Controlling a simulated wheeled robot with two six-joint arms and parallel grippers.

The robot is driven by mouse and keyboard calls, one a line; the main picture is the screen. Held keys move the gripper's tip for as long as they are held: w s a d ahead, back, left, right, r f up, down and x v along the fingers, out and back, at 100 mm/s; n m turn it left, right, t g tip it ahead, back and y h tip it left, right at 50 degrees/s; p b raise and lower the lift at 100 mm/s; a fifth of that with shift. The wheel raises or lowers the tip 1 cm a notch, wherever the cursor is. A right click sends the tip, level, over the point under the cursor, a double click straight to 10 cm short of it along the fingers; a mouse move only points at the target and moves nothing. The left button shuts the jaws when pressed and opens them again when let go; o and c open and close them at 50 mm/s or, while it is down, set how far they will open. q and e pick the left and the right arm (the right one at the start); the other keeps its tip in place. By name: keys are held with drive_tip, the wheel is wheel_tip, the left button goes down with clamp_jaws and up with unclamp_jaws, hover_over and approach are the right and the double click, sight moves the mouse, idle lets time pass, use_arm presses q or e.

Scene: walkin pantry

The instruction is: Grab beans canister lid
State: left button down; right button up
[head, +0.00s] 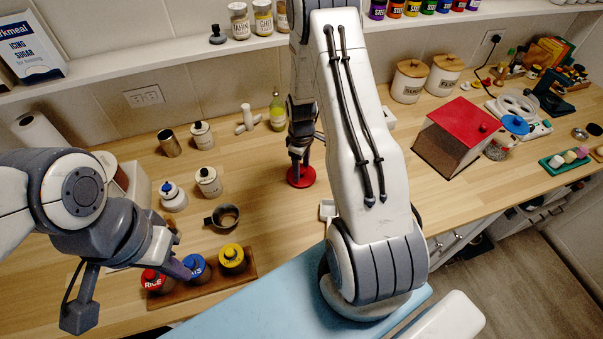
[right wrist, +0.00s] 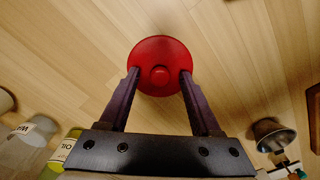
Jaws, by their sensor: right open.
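A round red lid (head: 301,177) with a centre knob lies on the wooden counter. In the right wrist view the red lid (right wrist: 160,50) sits between the tips of my open right gripper (right wrist: 159,76); I cannot tell whether they touch it. In the head view my right gripper (head: 299,156) is above the lid, partly hidden by its arm. A blue canister (head: 196,268), its label partly hidden but ending in "NS", stands between a red canister (head: 154,282) marked RICE and a yellow canister (head: 232,260). My left gripper (head: 178,266) is beside the blue and red canisters; its jaw opening is unclear.
The canisters stand on a wooden tray (head: 250,268). A dark metal cup (head: 224,217), white jars (head: 208,182) and a green-yellow bottle (head: 277,112) stand nearby. A red-roofed box (head: 455,138) is at right. The counter around the red lid is mostly clear.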

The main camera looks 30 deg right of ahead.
clamp_jaws()
